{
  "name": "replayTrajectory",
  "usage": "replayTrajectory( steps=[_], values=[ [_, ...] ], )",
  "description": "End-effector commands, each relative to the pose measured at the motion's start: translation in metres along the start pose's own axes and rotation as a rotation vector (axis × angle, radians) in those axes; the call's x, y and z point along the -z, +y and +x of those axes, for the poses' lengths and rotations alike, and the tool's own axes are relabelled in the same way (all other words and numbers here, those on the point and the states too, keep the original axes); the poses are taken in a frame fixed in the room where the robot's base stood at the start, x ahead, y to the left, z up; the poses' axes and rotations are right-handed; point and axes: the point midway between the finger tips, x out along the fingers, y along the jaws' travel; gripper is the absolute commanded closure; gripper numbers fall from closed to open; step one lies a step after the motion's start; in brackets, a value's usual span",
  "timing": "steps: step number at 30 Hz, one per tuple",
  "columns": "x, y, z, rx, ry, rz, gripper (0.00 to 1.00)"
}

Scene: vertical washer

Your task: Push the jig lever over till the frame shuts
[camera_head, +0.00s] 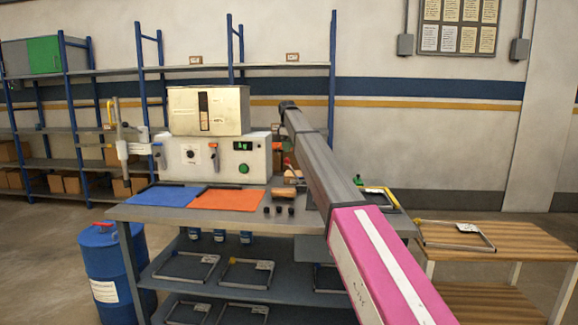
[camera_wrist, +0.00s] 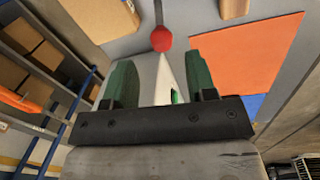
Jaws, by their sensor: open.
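In the wrist view, a red ball knob (camera_wrist: 161,39) sits on a thin grey rod and looks like the jig lever. My gripper (camera_wrist: 158,65) is open, with its two green fingers apart. The knob shows just beyond the fingertips, between their lines; I cannot tell if anything touches. A small red piece (camera_head: 289,161) beside the machine in the head view may be the same lever. A yellow and grey frame (camera_head: 381,197) lies at the bench's right end, partly behind my arm. My arm hides the jig and my gripper in the head view.
A white control box (camera_head: 212,158) with a metal housing (camera_head: 208,111) stands on the grey bench (camera_head: 160,213). Blue (camera_head: 160,195) and orange (camera_head: 227,199) mats lie in front. A wooden table (camera_head: 510,240) holding a frame stands right; a blue drum (camera_head: 108,270) stands left.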

Motion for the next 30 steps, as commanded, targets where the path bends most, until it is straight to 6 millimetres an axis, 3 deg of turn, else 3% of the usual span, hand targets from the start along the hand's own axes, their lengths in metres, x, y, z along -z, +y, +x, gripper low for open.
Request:
replayTrajectory(
  steps=[16, 21, 28, 30],
  values=[
    [0.000, 0.000, 0.086, 0.001, 0.000, 0.000, 0.48],
    [0.000, 0.000, 0.097, 0.000, 0.000, 0.000, 0.48],
    [0.000, 0.000, 0.098, 0.000, 0.000, 0.000, 0.48],
    [0.000, 0.000, 0.098, 0.000, 0.000, 0.000, 0.71]
  ],
)
